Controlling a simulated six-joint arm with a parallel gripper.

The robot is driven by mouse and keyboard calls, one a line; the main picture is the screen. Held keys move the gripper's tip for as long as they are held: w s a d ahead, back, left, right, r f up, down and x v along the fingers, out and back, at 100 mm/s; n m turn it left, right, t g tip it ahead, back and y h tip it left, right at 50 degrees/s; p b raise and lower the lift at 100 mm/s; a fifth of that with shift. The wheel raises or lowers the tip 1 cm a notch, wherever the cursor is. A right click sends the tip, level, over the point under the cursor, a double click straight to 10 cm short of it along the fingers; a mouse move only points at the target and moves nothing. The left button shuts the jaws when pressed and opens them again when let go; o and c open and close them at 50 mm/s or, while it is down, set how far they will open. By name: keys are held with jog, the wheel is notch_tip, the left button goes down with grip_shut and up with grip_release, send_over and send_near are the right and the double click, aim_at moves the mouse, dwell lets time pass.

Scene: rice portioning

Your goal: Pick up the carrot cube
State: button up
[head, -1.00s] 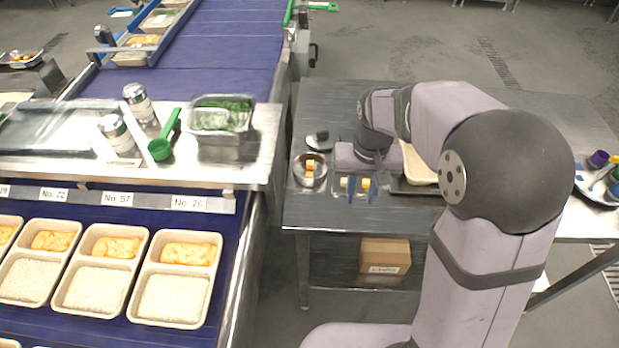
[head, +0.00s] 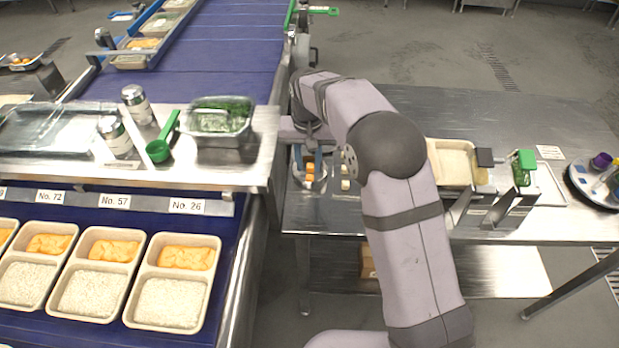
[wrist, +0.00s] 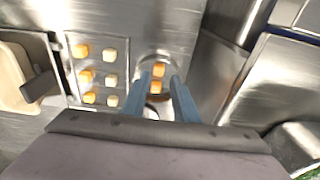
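Three orange carrot cubes (wrist: 87,76) form a column on a small metal tray (wrist: 99,66), beside a column of pale cubes (wrist: 111,78). Two more orange cubes (wrist: 158,70) lie in a round metal bowl (wrist: 150,57), also visible in the head view (head: 298,181). My gripper (wrist: 163,78) is over this bowl, its blue fingers apart on either side of the bowl's cubes. It also shows in the head view (head: 311,168). It appears open and empty. My arm hides much of the small tray in the head view, where some pale cubes (head: 345,184) show.
A beige food tray (head: 451,160) and metal holders (head: 505,200) stand to the right on the steel table (head: 500,115). The steel counter (head: 252,170) at left carries shakers, a green scoop (head: 160,148) and a container of greens (head: 221,115). Filled meal trays (head: 170,302) line the blue conveyor.

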aim_at(310, 177)
jog(key=shift+w+d+f+p, duration=0.15)
jog(key=shift+f+p, duration=0.25)
jog(key=shift+f, duration=0.55)
jog(key=shift+w+a+f+p, duration=0.1)
jog(key=shift+w+f+p, duration=0.25)
jog(key=shift+f, duration=0.65)
jog(key=shift+w+d+f+p, duration=0.1)
jog(key=shift+f+p, duration=0.4)
jog(key=shift+f, duration=0.45)
grip_shut()
